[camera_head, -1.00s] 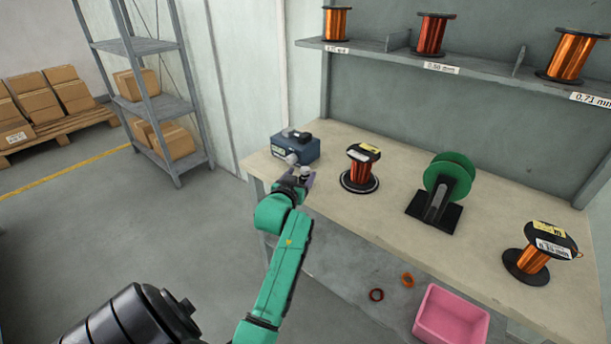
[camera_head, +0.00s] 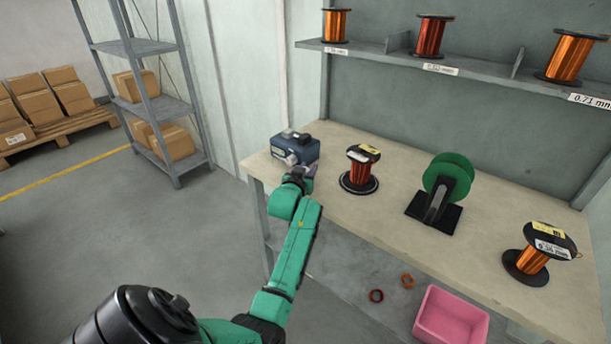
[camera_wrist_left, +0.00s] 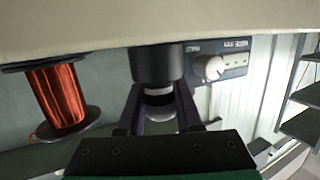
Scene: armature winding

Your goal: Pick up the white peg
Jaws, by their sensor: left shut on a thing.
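My left gripper (camera_head: 304,173) is at the table's left front corner, beside the blue box. In the left wrist view its two dark fingers (camera_wrist_left: 160,108) are shut on the white peg (camera_wrist_left: 160,115), whose pale end shows between them. A black cylinder (camera_wrist_left: 156,64) is right against the peg's other end; I cannot tell whether the two are joined. In the head view the gripper hides the peg. My right gripper is not in view.
The blue box (camera_head: 297,150) with a pale knob (camera_wrist_left: 212,68) stands close to the gripper. A copper wire spool (camera_head: 361,172) is to its right. A green reel on a black stand (camera_head: 448,178), another spool (camera_head: 533,258) and a pink bin (camera_head: 451,314) are further right.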

